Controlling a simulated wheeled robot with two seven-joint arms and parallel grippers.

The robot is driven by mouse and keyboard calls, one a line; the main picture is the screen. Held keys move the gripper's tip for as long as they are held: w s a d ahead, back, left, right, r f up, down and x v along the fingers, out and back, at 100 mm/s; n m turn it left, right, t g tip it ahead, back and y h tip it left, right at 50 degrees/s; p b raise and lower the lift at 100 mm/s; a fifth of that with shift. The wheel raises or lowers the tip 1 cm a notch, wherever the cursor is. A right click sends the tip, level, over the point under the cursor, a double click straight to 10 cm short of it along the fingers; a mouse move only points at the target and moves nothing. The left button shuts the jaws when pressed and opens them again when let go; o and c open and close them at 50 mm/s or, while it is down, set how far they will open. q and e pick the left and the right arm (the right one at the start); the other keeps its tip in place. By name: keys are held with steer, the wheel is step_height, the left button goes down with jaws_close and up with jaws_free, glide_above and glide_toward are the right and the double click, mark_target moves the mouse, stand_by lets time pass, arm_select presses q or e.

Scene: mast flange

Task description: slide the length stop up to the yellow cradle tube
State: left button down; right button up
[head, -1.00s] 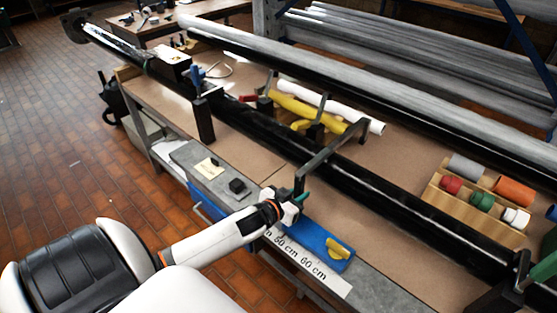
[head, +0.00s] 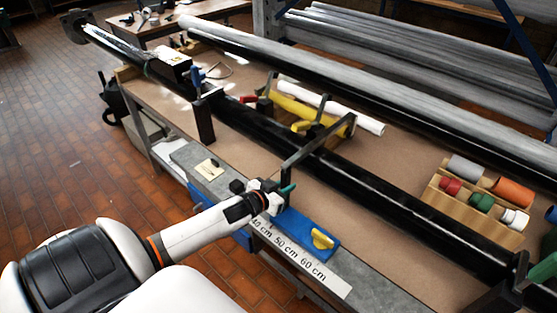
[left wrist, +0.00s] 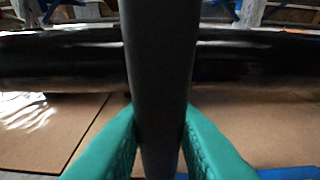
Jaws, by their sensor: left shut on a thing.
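The length stop is a blue block (head: 296,229) with a yellow knob (head: 323,239), on the bench's front rail. Its dark bar (head: 313,152) reaches across the long black tube towards the back. My left gripper (head: 283,189) is shut on the upright front part of this bar. In the left wrist view the dark bar (left wrist: 160,70) stands between the green fingertips (left wrist: 160,140). The yellow cradle tube (head: 300,110) lies behind the black tube. The bar's far end is close to the yellow tube's right end; I cannot tell whether they touch. My right gripper is not in view.
The long black tube (head: 390,185) runs along the bench on dark supports. A length scale (head: 300,262) lies along the front rail. A white tube (head: 335,107) lies behind the yellow one. A wooden tray (head: 455,207) of coloured rolls stands at the right.

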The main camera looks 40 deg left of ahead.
arm_select(q)
steer(key=shift+a, duration=1.25)
steer(key=shift+w, duration=0.1)
steer(key=c, duration=1.6)
jaws_free()
steer(key=o, duration=0.4)
steer(key=shift+a, duration=0.15)
steer(key=shift+c, duration=0.2)
steer(key=p+v, duration=0.5)
steer(key=v, duration=0.2)
steer(key=shift+p, duration=0.35)
